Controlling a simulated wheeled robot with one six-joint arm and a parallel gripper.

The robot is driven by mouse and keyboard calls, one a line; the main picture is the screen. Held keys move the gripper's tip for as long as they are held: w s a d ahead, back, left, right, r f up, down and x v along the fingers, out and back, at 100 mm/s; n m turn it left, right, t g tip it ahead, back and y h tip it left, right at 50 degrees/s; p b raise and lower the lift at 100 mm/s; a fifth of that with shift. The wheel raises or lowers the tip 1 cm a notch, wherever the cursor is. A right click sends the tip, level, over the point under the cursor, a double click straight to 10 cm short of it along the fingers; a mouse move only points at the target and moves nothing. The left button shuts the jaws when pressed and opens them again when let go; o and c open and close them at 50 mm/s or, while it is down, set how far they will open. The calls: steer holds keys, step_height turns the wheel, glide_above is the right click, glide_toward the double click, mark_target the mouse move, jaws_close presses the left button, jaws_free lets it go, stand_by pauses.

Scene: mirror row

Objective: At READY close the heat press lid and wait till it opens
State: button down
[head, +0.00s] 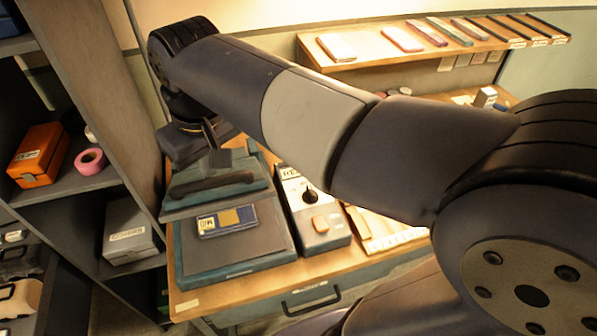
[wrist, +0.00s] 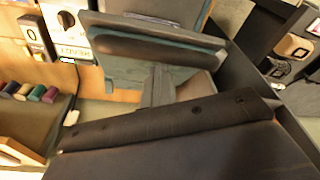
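The heat press (head: 250,262) stands on the wooden bench with its lid (head: 245,172) raised at the back. A dark handle bar (head: 210,186) runs along the lid. A blue piece with a yellow patch (head: 227,221) lies on the lower plate. The wrist view shows what looks like the lid (wrist: 140,67) with its dark bar (wrist: 160,48). A sign beside it appears to read READY (wrist: 75,38), near a 0 display (wrist: 35,36). My gripper (head: 195,147) is behind the lid, partly hidden; its fingers cannot be made out.
A control box (head: 325,238) with a black knob and orange button stands right of the press. A shelf unit (head: 75,185) stands close on the left. My arm crosses above the bench and hides part of it. A wall shelf (head: 365,48) holds several coloured items.

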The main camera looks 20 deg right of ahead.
mark_target(211, 186)
steer(key=shift+s, duration=0.2)
steer(key=shift+s+a+f+b, duration=0.1)
steer(key=shift+s+f+b, duration=0.45)
steer(key=shift+f, duration=0.2)
steer(key=shift+s+f+b, duration=0.5)
steer(key=shift+s+f, duration=0.05)
steer(key=shift+f, duration=0.2)
steer(key=shift+s+f+b, duration=0.45)
steer(key=shift+f+b, duration=0.1)
steer(key=shift+f, duration=0.3)
steer(key=shift+s+f+b, duration=0.45)
steer(key=shift+f+b, duration=0.1)
steer(key=shift+f, duration=0.35)
steer(key=shift+s+f+b, duration=0.4)
steer(key=shift+f+b, duration=0.2)
steer(key=shift+f, duration=0.25)
steer(key=shift+s+f+b, duration=0.35)
steer(key=shift+f+b, duration=0.2)
steer(key=shift+f, duration=0.25)
